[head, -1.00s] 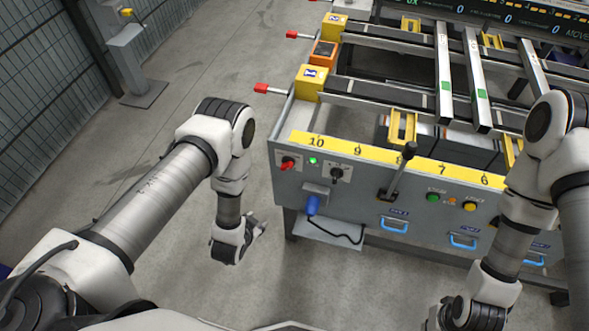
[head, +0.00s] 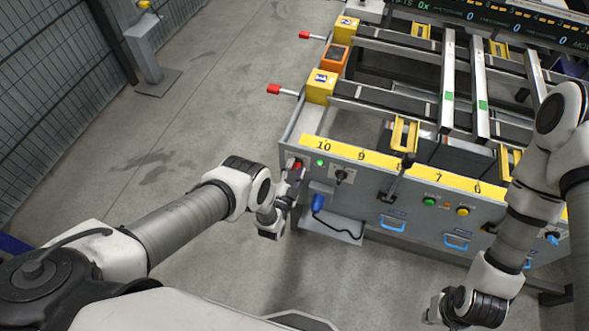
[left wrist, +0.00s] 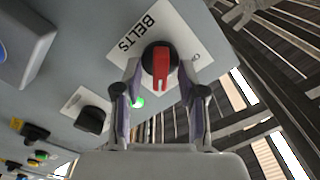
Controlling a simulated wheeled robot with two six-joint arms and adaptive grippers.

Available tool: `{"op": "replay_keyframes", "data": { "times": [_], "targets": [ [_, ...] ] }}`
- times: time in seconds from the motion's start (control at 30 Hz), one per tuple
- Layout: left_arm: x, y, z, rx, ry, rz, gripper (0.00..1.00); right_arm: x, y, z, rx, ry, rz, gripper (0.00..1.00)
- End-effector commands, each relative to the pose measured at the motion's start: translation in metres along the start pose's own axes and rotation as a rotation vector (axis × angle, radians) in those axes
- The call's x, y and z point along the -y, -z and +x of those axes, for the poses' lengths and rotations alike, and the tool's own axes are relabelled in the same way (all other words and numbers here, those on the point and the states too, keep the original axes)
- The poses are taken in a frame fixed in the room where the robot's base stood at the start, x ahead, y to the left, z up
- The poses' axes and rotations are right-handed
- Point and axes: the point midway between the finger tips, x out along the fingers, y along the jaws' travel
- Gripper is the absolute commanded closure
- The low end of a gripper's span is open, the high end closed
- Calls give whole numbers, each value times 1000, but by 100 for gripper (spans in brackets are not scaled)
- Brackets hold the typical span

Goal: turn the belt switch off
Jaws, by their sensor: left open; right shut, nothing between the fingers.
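The belt switch (head: 296,164), a red handle on a round black knob, sits at the left end of the grey front panel beside a lit green lamp (head: 320,162). In the left wrist view the red handle (left wrist: 161,70) lies on a white plate (left wrist: 150,30) lettered BELTS. My left gripper (head: 291,183) is at the switch. In the left wrist view its open fingers (left wrist: 160,92) stand on either side of the knob; I cannot tell whether they touch it. My right gripper (head: 436,312) is shut and empty, low in front of the panel, far from the switch.
A black rotary knob (head: 343,176) is just right of the switch. A blue plug (head: 318,203) with a cable sits below. A black lever (head: 394,180) and green (head: 429,201) and yellow (head: 463,211) buttons are further right.

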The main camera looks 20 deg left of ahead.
Motion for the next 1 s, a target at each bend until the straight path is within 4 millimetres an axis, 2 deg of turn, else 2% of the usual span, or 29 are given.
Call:
{"op": "replay_keyframes", "data": {
  "times": [0.07, 0.2, 0.67, 1.0],
  "targets": [
    [0, 0, 0, 0, 0, 0, 59, 0, 0, 0, 0, 0, 0, 100],
    [0, 0, 0, 0, 0, 0, 100, 0, 0, 0, 0, 0, 0, 100],
    [0, -1, 0, 1, 0, -36, 100, 0, 0, 3, 0, 0, 0, 100],
    [-1, -2, 0, 1, 0, -232, 100, 0, 0, 15, 0, 0, 0, 100]
  ]
}}
